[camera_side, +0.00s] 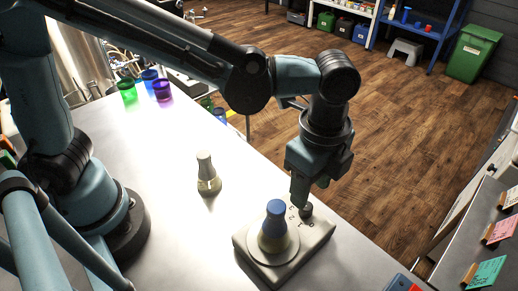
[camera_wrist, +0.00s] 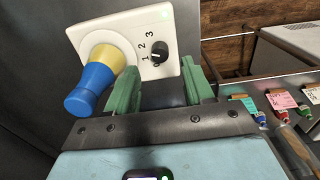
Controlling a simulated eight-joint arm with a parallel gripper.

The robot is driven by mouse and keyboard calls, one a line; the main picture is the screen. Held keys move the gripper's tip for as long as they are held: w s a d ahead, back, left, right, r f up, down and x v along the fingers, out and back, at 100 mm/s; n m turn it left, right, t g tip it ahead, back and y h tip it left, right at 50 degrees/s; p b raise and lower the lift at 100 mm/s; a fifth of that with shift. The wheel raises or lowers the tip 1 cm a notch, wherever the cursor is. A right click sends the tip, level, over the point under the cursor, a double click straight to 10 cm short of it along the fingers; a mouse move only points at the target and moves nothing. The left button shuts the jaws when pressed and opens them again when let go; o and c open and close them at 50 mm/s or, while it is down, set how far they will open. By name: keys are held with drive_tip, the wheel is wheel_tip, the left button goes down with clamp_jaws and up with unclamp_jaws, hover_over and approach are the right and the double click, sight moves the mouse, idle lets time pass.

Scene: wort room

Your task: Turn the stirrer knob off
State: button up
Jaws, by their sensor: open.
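The stirrer (camera_side: 300,252) is a cream box with a round plate on the table, and it also shows in the wrist view (camera_wrist: 175,25). A flask with a blue top and yellow body (camera_side: 274,222) stands on its plate. The black stirrer knob (camera_side: 306,211) is beside the printed numbers; the wrist view shows the knob (camera_wrist: 158,50) with a light pointer mark toward the 1 side. My gripper (camera_side: 311,193) is open above the knob end of the stirrer. In the wrist view its green fingers (camera_wrist: 159,68) are apart, with the knob between and beyond their tips. Contact cannot be told.
A small clear flask with pale contents (camera_side: 207,177) stands on the table left of the stirrer. Green (camera_side: 127,90) and purple (camera_side: 162,90) cups stand at the back. A counter with coloured cards (camera_side: 488,272) lies at the right. The table between is clear.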

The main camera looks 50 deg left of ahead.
drive_tip(key=shift+f, duration=2.45)
clamp_jaws()
